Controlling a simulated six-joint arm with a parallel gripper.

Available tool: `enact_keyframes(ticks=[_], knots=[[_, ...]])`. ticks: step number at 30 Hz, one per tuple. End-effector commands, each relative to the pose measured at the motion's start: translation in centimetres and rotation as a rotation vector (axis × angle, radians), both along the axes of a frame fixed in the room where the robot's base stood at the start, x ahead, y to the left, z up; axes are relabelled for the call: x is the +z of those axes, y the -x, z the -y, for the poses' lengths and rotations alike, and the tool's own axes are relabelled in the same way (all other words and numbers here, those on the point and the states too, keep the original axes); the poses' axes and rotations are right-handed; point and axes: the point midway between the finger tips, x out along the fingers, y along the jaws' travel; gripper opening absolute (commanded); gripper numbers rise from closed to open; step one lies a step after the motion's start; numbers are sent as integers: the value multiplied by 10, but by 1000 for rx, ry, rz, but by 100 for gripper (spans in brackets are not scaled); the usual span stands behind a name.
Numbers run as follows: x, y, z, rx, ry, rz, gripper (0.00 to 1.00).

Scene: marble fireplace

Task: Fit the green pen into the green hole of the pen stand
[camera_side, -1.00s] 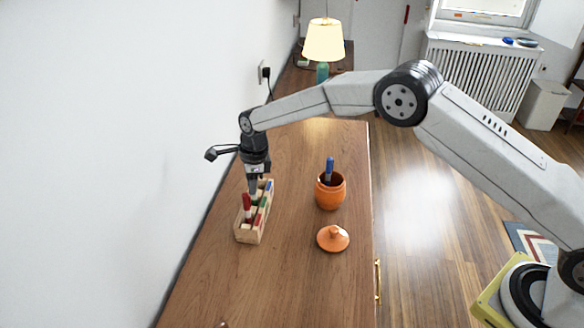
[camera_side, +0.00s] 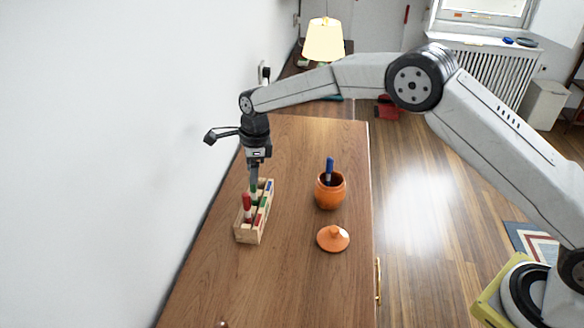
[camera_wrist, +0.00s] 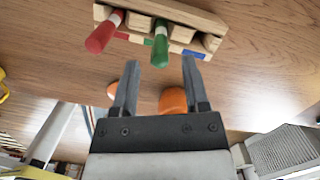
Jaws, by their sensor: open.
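The green pen (camera_wrist: 160,48) stands in the middle hole of the wooden pen stand (camera_wrist: 178,10), beside a green mark. In the side view the green pen (camera_side: 254,197) shows just under my gripper (camera_side: 254,181), in the stand (camera_side: 248,236). In the wrist view my gripper (camera_wrist: 160,64) is open, with its fingertips apart on either side of the pen's top end and not touching it. The pen's lower end is hidden inside the stand.
A red pen (camera_side: 247,205) stands in the stand's red-marked section. The blue-marked section holds no pen. A blue pen (camera_side: 329,167) leans in an orange pot (camera_side: 330,195), with its orange lid (camera_side: 333,238) on the wood. A lamp (camera_side: 323,40) stands behind; a wall is at left.

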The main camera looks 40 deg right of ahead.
Motion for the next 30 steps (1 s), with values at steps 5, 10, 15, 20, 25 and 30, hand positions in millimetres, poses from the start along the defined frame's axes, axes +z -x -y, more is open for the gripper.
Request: enact_keyframes(ticks=[5, 10, 15, 20, 25, 30], knots=[[32, 1, 4, -1, -1, 3, 58], [56, 2, 7, -1, -1, 1, 58], [72, 3, 8, 0, 0, 0, 58], [77, 4, 9, 0, 0, 0, 58], [77, 4, 9, 0, 0, 0, 58], [77, 4, 9, 0, 0, 0, 58]])
